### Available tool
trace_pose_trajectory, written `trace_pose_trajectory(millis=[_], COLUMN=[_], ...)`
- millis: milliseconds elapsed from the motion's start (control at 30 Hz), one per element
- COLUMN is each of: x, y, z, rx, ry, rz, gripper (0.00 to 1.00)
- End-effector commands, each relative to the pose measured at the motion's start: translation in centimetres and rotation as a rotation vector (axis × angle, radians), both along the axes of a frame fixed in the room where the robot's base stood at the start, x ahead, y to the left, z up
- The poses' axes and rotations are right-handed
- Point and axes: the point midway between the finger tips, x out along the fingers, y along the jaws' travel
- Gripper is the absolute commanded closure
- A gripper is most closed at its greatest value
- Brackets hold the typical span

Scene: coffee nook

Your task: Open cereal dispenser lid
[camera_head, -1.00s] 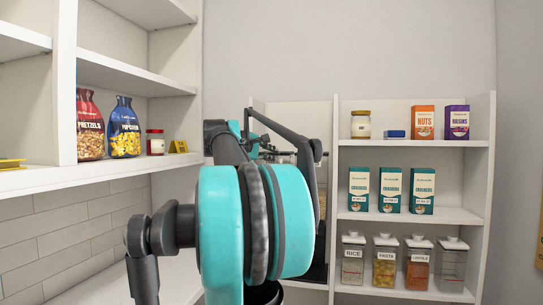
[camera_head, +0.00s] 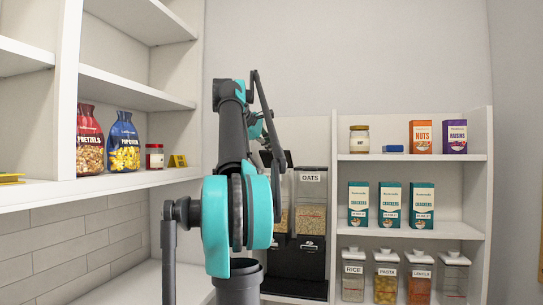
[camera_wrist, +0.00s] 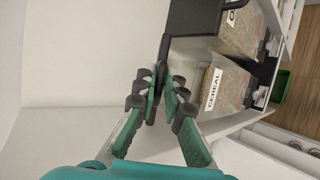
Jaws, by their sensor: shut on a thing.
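The cereal dispenser is a black stand with clear containers. In the head view its OATS container (camera_head: 311,200) shows right of my arm, and the other is partly covered by the arm. In the wrist view the CEREAL container (camera_wrist: 222,88) lies right of my gripper (camera_wrist: 161,80), beyond the fingertips. A black lid (camera_wrist: 163,50) shows as a thin dark piece, tilted up beside the CEREAL container's top. My gripper is shut on this lid's edge. The oats container's black lid (camera_wrist: 190,17) lies flat. In the head view my arm hides the fingertips.
White shelves on the right hold a jar (camera_head: 360,139), boxes and labelled canisters (camera_head: 387,275). The left shelf holds pretzels (camera_head: 89,139), popcorn (camera_head: 123,142) and a small red jar (camera_head: 154,156). A white counter (camera_head: 165,283) is clear at lower left.

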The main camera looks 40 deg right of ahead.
Motion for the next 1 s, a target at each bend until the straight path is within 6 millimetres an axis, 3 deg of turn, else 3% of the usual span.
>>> trace_pose_trajectory(millis=[400, 1000], x=[1.8, 2.3], y=[-2.0, -2.6], z=[2.5, 2.9], rx=[-0.003, -0.004], ry=[-0.004, -0.005], rz=[0.002, 0.003], gripper=[1.00, 1.00])
